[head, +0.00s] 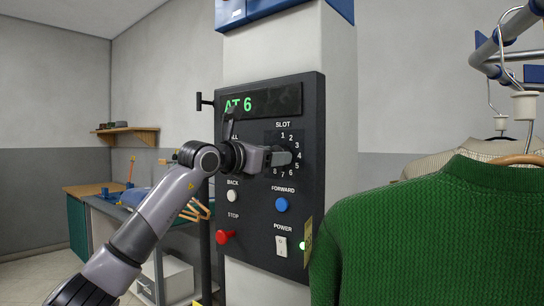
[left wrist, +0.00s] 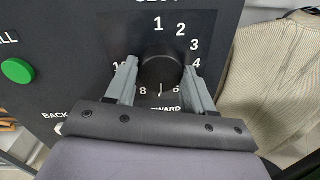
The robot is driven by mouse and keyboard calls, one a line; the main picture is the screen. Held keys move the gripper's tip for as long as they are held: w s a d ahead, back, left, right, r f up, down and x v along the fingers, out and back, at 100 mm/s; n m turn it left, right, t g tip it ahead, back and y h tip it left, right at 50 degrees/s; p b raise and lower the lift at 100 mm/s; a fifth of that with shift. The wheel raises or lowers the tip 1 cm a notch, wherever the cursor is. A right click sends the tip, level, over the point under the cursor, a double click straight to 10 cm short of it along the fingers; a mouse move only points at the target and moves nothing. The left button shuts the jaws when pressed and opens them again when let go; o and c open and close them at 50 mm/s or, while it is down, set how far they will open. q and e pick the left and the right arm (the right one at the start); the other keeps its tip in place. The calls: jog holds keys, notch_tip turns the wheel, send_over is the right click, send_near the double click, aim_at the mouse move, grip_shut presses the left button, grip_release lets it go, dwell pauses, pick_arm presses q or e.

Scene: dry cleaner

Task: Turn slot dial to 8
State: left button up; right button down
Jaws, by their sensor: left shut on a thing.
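The slot dial (left wrist: 160,68) is a round black knob ringed by white numbers on a dark control panel (head: 259,233). In the left wrist view it sits between the two grey fingers of my left gripper (left wrist: 157,82), one at each side. In the head view my left gripper (head: 283,158) reaches the dial from the left and covers most of it. The gripper is shut on the dial. I cannot tell which number the dial points to. The display (head: 262,102) reads "AT 6" in green. My right gripper is not in view.
Below the dial are a white back button (head: 232,196), a blue forward button (head: 281,204), a red stop button (head: 225,237) and a power switch (head: 281,245). A green sweater (head: 440,235) hangs close at the panel's right. A green button (left wrist: 17,70) shows in the left wrist view.

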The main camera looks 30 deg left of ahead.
pick_arm(q)
jog(key=shift+m+p, duration=1.6)
jog(key=shift+m, duration=1.2)
jog(key=o, duration=1)
jog(key=shift+o, duration=0.2)
